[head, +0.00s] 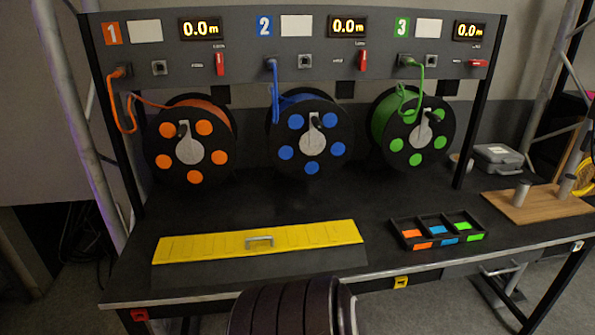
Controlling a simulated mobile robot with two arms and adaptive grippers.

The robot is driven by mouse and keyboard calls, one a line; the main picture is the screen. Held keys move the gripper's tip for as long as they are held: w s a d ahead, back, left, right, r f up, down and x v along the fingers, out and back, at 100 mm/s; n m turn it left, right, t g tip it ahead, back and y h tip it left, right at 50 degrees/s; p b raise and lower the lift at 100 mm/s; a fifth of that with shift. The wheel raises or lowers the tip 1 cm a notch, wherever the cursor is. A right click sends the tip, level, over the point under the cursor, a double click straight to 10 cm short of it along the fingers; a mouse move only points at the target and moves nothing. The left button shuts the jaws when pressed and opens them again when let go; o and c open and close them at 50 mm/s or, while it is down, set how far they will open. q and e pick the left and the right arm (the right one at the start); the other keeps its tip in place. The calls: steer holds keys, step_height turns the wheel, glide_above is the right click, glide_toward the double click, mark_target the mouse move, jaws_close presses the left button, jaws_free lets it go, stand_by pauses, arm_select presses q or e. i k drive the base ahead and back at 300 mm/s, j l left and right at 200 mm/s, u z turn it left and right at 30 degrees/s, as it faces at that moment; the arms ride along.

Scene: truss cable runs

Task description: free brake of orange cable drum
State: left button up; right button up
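The orange cable drum (191,147) is a black reel with orange dots, at the left under panel number 1 (112,33). Its orange cable (131,110) loops up to a plug in the panel's left socket. A small red lever (220,64) is on the panel above this drum and stands upright. One small white label is above the lever and another is to its left; both are too small to read. The display (200,29) for this drum reads 0.0 m. Neither gripper shows in the head view.
A blue drum (312,141) and a green drum (414,135) stand to the right, with their own red levers. A yellow cover with a handle (258,242) and a black divided tray (438,231) lie in front. A wooden board with posts (535,204) is at the right.

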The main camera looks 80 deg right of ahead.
mark_target(218, 58)
steer(key=z, duration=2.5)
